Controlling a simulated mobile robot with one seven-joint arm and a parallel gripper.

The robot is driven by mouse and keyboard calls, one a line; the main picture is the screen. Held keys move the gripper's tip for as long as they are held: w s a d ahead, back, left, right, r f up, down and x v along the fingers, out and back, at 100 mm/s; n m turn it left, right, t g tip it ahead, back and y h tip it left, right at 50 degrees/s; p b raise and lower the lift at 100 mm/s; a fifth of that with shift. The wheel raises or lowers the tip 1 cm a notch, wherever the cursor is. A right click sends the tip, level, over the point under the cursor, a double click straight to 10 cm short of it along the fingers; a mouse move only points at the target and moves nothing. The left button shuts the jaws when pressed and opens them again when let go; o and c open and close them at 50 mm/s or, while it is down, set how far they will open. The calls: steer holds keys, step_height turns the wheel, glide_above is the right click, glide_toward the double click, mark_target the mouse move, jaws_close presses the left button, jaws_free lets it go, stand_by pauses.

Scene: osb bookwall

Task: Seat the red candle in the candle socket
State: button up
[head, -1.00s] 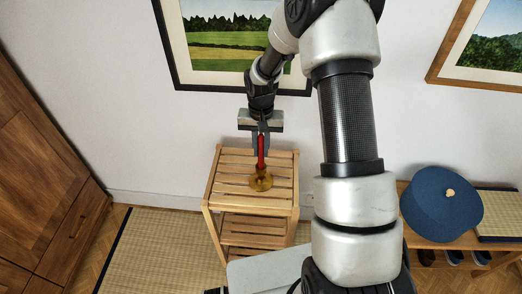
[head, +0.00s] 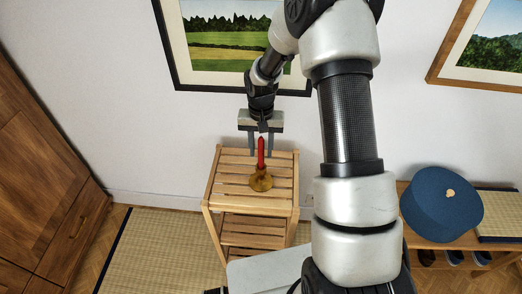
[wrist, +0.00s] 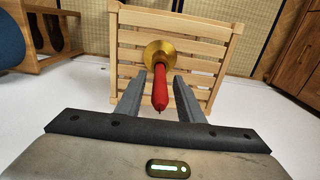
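The red candle (head: 261,152) stands upright, its lower end at the middle of the brass candle holder (head: 260,181). The holder rests on the slatted wooden stand (head: 228,168). The socket itself is hidden by the candle's base, so its depth in it cannot be told. My gripper (head: 261,154) is open above the stand, its fingers apart on both sides of the candle. In the wrist view the candle (wrist: 160,88) lies between the spread fingers with gaps visible, and the brass holder (wrist: 154,50) is beyond the fingertips.
A framed landscape picture (head: 225,35) hangs on the wall behind my gripper. A wooden cabinet (head: 40,170) stands at left. A round blue cushion (head: 440,205) sits on a low bench at right. A tatami mat (head: 160,250) covers floor left of the stand.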

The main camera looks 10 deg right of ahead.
step_height(320, 180, up, 11)
steer(key=shift+f, duration=0.2)
steer(key=s+r+n+t, duration=0.1)
steer(key=s+r, duration=0.4)
steer(key=r, duration=0.5)
steer(key=s+r+n+t+p, duration=0.1)
steer(key=s+r, duration=0.4)
steer(key=s, duration=0.5)
steer(key=s+r+n+t+p, duration=0.1)
steer(key=s+r+t+p, duration=0.1)
steer(key=s+r, duration=0.4)
steer(key=shift+s+n, duration=0.3)
steer(key=shift+s, duration=1.6)
